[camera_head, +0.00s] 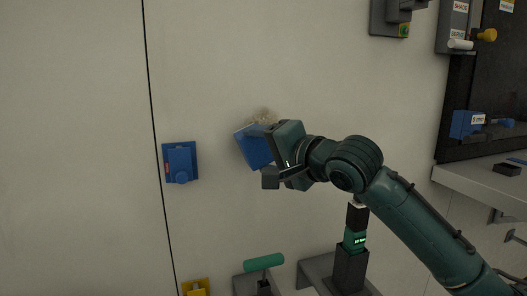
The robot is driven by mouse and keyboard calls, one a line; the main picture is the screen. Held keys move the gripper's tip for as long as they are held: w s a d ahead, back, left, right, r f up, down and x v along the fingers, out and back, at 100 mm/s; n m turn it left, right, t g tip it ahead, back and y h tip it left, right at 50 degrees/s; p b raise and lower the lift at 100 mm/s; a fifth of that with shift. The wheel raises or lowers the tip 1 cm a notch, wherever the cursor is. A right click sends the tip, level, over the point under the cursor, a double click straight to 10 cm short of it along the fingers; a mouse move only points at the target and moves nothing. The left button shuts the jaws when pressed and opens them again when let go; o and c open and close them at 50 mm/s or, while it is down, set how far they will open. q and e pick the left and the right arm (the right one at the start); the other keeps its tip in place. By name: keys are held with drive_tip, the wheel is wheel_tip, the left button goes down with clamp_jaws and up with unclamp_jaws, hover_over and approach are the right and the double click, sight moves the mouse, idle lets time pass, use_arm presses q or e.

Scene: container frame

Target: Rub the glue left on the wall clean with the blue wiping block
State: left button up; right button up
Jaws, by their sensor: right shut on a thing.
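The blue wiping block (253,147) is held by my right gripper (272,155), which is shut on it. The block is tilted and lies at the wall, though I cannot tell whether its face touches it. A patch of brownish glue (264,116) shows on the pale wall (230,60) just above the block's upper edge. The block and gripper may hide more of the patch. My right arm reaches in from the lower right. My left gripper is not in view.
A blue wall fixture (181,163) sits left of the block, beside a dark vertical seam. Below are a yellow part (196,288) and a green-handled tool (264,262). A shelf (480,187) and dark panel (492,85) stand at right. The wall above the glue is bare.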

drive_tip(key=shift+w+a+p, duration=0.25)
drive_tip(key=shift+w+p, duration=0.25)
drive_tip(key=shift+w, duration=0.3)
drive_tip(key=shift+r, duration=0.1)
drive_tip(key=shift+w+d+p, duration=0.2)
drive_tip(key=shift+d+p, duration=0.25)
drive_tip(key=shift+d, duration=0.25)
drive_tip(key=w+d+p, duration=0.2)
drive_tip(key=d+p, duration=0.1)
drive_tip(key=d, duration=0.3)
